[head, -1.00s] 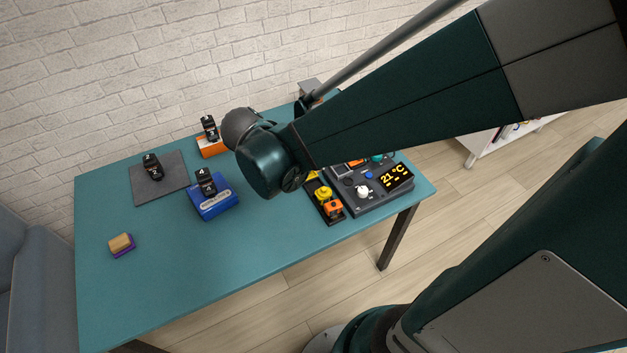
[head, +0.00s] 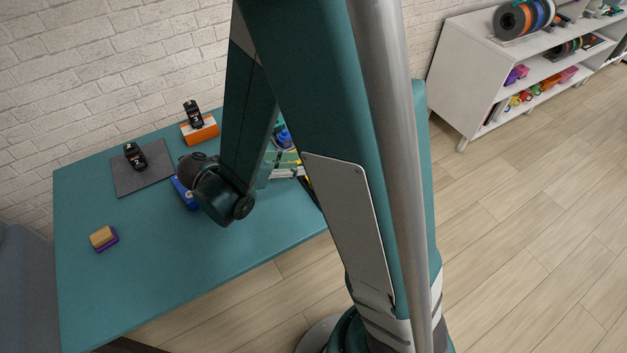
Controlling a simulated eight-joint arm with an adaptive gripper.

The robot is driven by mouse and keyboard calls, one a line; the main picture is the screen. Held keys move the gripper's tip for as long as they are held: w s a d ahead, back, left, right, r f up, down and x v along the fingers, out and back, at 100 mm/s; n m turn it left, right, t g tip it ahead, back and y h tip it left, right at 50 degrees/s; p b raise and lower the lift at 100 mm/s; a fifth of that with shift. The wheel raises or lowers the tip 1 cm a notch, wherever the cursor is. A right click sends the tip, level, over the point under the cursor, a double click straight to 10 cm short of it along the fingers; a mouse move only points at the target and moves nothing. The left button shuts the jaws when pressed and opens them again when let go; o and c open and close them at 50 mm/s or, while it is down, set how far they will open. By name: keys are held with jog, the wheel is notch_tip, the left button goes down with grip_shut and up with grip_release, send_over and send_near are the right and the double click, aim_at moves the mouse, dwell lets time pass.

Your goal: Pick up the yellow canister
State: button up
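I cannot make out a yellow canister in the head view; my arm hides much of the right part of the teal table (head: 150,290). The dark rounded joint of my arm hangs over the middle of the table, in front of the blue box (head: 181,190), which is mostly covered. My gripper's fingers do not show, so its state and any hold cannot be seen.
A black device (head: 134,155) rests on a grey mat (head: 128,183). Another black device (head: 194,114) stands on an orange box (head: 203,133). A tan-and-purple block (head: 104,238) lies front left. The front of the table is bare. A white shelf (head: 455,75) stands right.

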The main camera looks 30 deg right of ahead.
jog(key=f, duration=0.1)
jog(key=f+m, duration=0.1)
jog(key=a+f+h+b, duration=0.1)
jog(key=shift+s+m, duration=0.25)
jog(key=shift+m, duration=0.15)
jog(key=shift+s+a+f+m+g+h+b, duration=0.1)
jog(key=shift+s+f+m+g+h+b, duration=0.25)
jog(key=shift+f+m, duration=0.25)
jog(key=shift+b+x, duration=0.3)
jog(key=shift+x, duration=1)
jog(key=shift+w, duration=0.1)
jog(key=shift+b+x, duration=0.9)
jog(key=shift+x, duration=1.65)
jog(key=shift+w, duration=0.1)
jog(key=shift+c, duration=0.5)
jog(key=c, duration=0.5)
